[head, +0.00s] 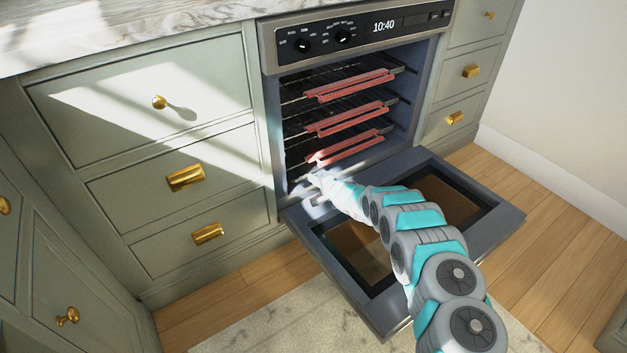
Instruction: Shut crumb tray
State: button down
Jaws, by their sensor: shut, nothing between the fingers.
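The oven (266,50) is open, its door (497,222) folded down flat in front of it. My gripper (313,184) is at the lower left of the oven opening, just above the inner edge of the door. It is shut and holds nothing. I cannot clearly make out the crumb tray; my gripper and wrist cover part of the oven's lower front edge. Whether my fingertips touch anything there cannot be told.
Wire racks with red front guards (350,86) fill the oven. Green drawers with brass handles (186,177) flank it. A marble counter (120,30) is above at left. A pale rug (290,318) lies on the wooden floor (560,245), which is open at right.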

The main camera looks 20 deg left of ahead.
jog(key=shift+w+r, duration=0.1)
jog(key=shift+w, duration=0.05)
jog(key=s+d, duration=0.1)
jog(key=d, duration=0.1)
jog(key=s+d, duration=0.1)
jog(key=s, duration=0.1)
jog(key=shift+d+f+p, duration=0.3)
jog(key=shift+d+f, duration=0.05)
jog(key=shift+f, duration=0.05)
jog(key=v, duration=0.8)
jog(key=shift+r, duration=0.15)
jog(key=shift+s+d+r+b, duration=0.1)
jog(key=shift+s+d+b, duration=0.2)
jog(key=shift+s+d, duration=0.15)
